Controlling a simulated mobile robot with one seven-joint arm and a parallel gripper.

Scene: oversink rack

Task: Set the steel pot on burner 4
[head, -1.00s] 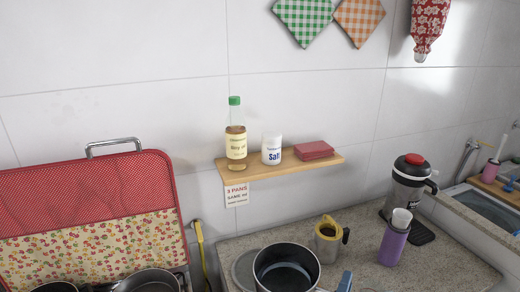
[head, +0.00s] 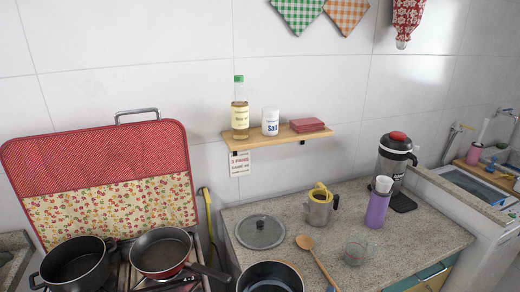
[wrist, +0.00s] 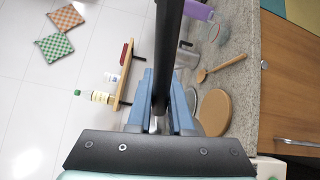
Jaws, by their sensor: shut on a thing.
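A pot with a dark inside and a pale rim (head: 270,279) shows at the bottom edge of the head view, cut off by the frame. My gripper (wrist: 160,112) has blue fingers shut on a dark, narrow part in the wrist view, which runs up to the top edge; it appears to be the pot seen edge-on. My gripper is outside the head view. The stove (head: 140,283) is at the lower left of the head view. A black pot (head: 75,262) and a red-sided frying pan (head: 160,253) stand on it. Burner numbers cannot be read.
On the counter (head: 440,230) are a glass lid (head: 260,231), wooden spoon (head: 318,262), drinking glass (head: 355,253), steel mug (head: 319,208), purple cup (head: 378,208) and coffee maker (head: 394,165). A round trivet (wrist: 213,112) shows in the wrist view. A shelf (head: 275,135) and red splash screen (head: 100,185) stand behind.

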